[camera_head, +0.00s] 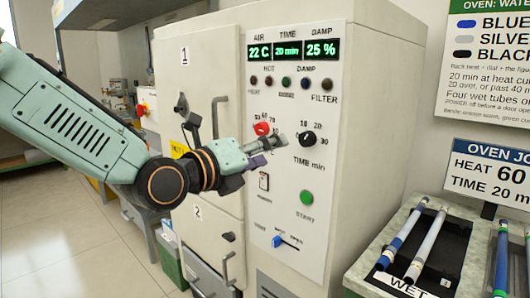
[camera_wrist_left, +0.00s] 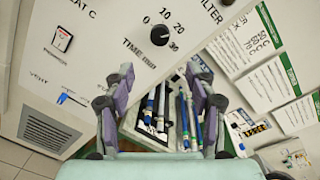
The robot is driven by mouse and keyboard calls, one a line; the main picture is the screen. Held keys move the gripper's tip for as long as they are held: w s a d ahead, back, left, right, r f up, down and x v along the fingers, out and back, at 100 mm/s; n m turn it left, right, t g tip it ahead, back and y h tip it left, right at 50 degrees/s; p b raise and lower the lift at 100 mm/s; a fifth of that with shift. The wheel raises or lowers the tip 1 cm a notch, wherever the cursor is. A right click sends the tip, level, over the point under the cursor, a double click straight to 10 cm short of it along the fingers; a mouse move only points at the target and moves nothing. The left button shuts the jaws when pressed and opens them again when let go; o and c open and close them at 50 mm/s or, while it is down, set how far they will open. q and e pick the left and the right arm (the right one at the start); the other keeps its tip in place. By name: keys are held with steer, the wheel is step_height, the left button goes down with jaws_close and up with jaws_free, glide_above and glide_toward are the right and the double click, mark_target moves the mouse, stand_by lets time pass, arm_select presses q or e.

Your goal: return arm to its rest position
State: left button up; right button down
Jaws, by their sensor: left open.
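My left arm (camera_head: 80,125) reaches in from the left in the head view. Its gripper (camera_head: 268,150) is open in front of the oven's control panel, near the black time dial (camera_head: 307,139) and the red dial (camera_head: 262,128). I cannot tell whether it touches the panel. In the left wrist view the gripper (camera_wrist_left: 162,88) has its two purple-grey fingers spread, with nothing between them. The time dial (camera_wrist_left: 159,35) shows beyond the fingers there. My right gripper is not in view.
The oven (camera_head: 385,100) has doors 1 and 2 with protruding handles (camera_head: 220,117). The panel reads 22 C, 20 min, 25%. At right, a tray (camera_head: 450,275) marked WET holds blue and silver rods. Signs stand behind it. Clear floor (camera_head: 80,240) lies at left.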

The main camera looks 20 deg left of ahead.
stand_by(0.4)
arm_select(q)
steer(key=s+f+n+g+y, duration=0.2)
steer(key=s+f+n+g, duration=0.2)
steer(key=f+n, duration=1)
steer(key=s+f+n+g+y, duration=0.2)
steer(key=s+f+n+g, duration=0.2)
steer(key=f+n, duration=1.05)
steer(key=s+f+n+g, duration=0.1)
steer(key=s+f+g, duration=0.3)
steer(key=s+f, duration=0.6)
steer(key=s+f+n+g+y, duration=0.1)
steer(key=s+f+g, duration=0.3)
steer(key=s+f, duration=0.7)
steer(key=s, duration=0.7)
steer(key=shift+g, duration=0.3)
